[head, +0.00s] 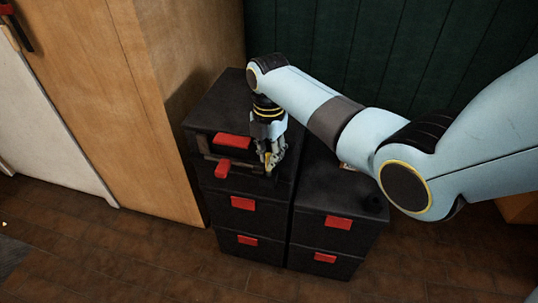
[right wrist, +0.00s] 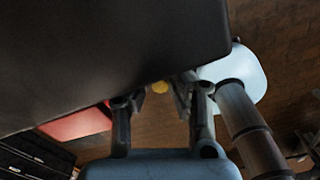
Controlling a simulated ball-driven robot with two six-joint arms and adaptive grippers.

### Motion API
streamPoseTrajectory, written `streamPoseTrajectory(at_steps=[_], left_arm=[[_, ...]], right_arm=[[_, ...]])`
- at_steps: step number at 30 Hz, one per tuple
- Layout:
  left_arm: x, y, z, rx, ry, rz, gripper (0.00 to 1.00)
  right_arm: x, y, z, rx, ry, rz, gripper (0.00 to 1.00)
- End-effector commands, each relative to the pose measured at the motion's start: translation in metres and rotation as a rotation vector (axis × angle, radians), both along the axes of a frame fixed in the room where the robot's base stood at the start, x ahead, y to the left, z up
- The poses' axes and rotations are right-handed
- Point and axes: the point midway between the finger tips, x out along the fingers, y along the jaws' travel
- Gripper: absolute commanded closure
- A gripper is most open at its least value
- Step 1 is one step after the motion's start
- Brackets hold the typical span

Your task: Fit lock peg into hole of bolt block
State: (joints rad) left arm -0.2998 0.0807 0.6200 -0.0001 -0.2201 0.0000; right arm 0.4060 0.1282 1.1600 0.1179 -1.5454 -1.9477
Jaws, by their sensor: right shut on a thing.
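My right gripper (head: 269,160) points down at the front right of a black cabinet's upper part. It is shut on a small yellow piece, which I take to be the lock peg; only a little of it shows between the fingers in the right wrist view (right wrist: 160,87). In that view the fingers are close under a large dark surface (right wrist: 110,50). I cannot pick out the bolt block or its hole for certain. My left gripper is not in view.
The black cabinet (head: 222,86) has red pulls, including an upper red bar (head: 233,141) and a lower red piece (head: 223,170) beside my gripper. A lower black cabinet (head: 325,200) stands to the right. A wooden panel (head: 160,110) rises at the left. Brown tiled floor (head: 150,255) is clear in front.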

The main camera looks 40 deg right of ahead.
Motion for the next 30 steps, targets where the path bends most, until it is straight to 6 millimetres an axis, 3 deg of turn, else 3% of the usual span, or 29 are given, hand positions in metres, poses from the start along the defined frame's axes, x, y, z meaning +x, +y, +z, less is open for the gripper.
streamPoseTrajectory(at_steps=[2,3,8,19,30], left_arm=[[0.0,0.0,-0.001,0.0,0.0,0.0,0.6],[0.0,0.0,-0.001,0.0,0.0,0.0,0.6],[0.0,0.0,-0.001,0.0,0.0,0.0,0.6],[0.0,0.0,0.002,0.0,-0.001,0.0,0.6],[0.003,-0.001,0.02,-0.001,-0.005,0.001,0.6]], right_arm=[[0.0,0.0,-0.003,0.0,0.0,0.0,1.0],[0.0,0.0,-0.003,0.0,0.0,0.0,0.83],[0.0,0.0,-0.002,0.0,0.0,0.0,0.62],[0.0,0.0,0.006,-0.001,-0.001,0.0,0.62],[0.001,0.0,0.085,0.0,-0.003,0.0,0.62]])
